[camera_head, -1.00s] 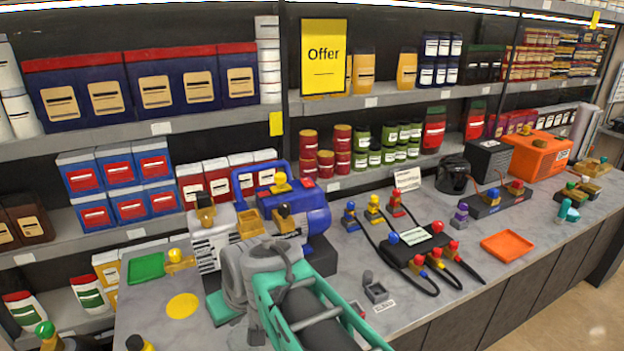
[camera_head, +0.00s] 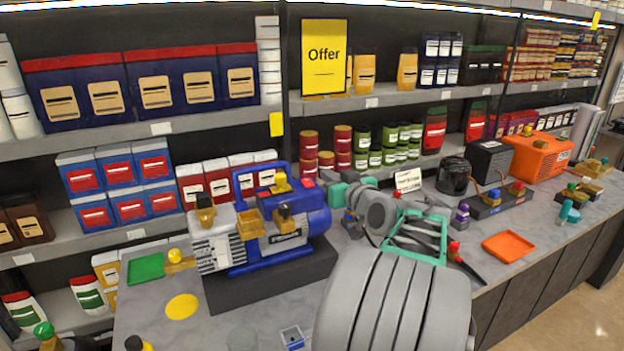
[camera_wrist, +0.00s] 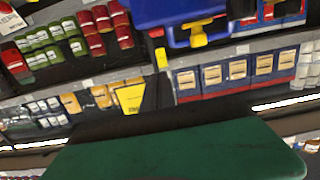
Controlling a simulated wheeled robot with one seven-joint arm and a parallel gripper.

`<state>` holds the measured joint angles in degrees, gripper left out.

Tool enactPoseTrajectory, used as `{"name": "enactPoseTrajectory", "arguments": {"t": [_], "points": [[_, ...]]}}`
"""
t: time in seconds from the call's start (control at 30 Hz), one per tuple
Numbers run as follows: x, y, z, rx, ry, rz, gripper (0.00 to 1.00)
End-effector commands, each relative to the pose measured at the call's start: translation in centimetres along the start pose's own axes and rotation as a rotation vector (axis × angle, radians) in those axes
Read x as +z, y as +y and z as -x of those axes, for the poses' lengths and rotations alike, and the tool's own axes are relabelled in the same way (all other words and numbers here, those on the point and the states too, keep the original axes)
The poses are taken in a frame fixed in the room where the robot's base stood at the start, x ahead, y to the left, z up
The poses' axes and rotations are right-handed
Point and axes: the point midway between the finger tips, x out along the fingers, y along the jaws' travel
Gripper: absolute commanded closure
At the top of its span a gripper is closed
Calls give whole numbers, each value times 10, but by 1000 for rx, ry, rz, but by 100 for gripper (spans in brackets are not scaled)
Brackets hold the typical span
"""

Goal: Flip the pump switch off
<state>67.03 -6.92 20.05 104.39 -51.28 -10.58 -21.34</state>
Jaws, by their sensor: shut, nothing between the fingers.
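The blue vacuum pump (camera_head: 306,216) with its grey motor end stands on a dark block on the counter. A small red part (camera_head: 307,183) shows at its upper right; I cannot tell for sure that it is the switch, or which way it is set. My gripper (camera_head: 329,178) is shut and empty at the pump's right side, close to this red part. I cannot tell whether they touch. The wrist view, turned upside down, shows the blue pump (camera_wrist: 180,14) at the top edge and a dark green part of my gripper across the bottom.
Yellow valves (camera_head: 281,183) stand on the pump's top. A green tray (camera_head: 146,268) and yellow disc (camera_head: 182,306) lie left of it. An orange tray (camera_head: 508,246) lies at right. Stocked shelves stand close behind. My arm hides much of the middle counter.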

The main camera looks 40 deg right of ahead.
Motion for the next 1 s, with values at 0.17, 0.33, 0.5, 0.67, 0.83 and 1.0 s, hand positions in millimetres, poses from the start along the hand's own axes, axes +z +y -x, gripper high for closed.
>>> {"name": "enactPoseTrajectory", "arguments": {"t": [0.17,0.33,0.5,0.67,0.83,1.0], "points": [[-2,-2,-26,-6,-3,-2,100],[-3,-2,-64,-5,-3,-2,100],[-3,-2,-100,-5,-3,-1,100],[27,0,-104,-1,-4,-3,100],[38,-1,-107,-1,-2,-1,100],[40,-1,-107,-1,-1,0,100]]}}
